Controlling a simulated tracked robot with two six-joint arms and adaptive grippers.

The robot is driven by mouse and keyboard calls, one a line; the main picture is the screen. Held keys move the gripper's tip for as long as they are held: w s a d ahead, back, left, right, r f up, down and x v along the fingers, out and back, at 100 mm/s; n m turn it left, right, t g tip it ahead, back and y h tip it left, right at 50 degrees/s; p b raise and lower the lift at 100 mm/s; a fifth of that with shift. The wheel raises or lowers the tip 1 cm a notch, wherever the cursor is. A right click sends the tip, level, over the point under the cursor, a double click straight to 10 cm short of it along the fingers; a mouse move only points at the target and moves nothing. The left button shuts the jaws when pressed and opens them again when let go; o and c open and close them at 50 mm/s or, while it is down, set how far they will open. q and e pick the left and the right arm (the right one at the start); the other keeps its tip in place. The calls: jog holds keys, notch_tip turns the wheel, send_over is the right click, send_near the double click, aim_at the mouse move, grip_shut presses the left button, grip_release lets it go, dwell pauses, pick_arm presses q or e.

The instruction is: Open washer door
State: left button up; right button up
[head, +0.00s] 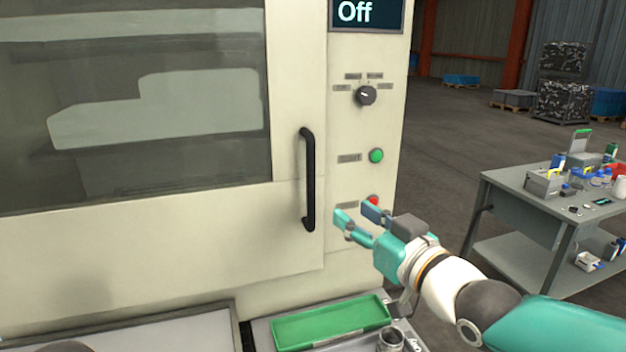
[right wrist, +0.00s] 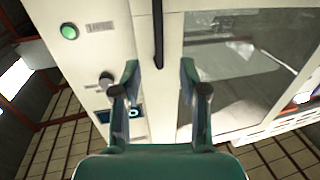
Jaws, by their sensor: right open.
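The washer door (head: 170,235) is a cream panel with a large dark window (head: 130,150), and it looks shut. Its black vertical handle (head: 308,180) is at the door's right edge. My right gripper (head: 356,213) is open and empty, just right of the handle's lower end and apart from it in the head view. In the right wrist view the handle (right wrist: 158,35) shows beyond and between the open fingers of the gripper (right wrist: 158,80). My left gripper is not in view.
The control panel right of the door has an "Off" screen (head: 367,13), a knob (head: 366,95), a green button (head: 376,155) and a red button (head: 373,201). A green tray (head: 330,322) lies below. A grey cart (head: 520,200) with tools stands at right.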

aim_at(314, 184)
jog(key=p+x, duration=0.4)
jog(key=x, duration=1)
jog(key=shift+w+d+p, duration=0.1)
jog(key=shift+w+p, duration=0.1)
jog(key=shift+p, duration=0.15)
jog(key=shift+w+a+f, duration=0.1)
jog(key=shift+w+a, duration=0.25)
jog(key=shift+w, duration=0.25)
grip_shut()
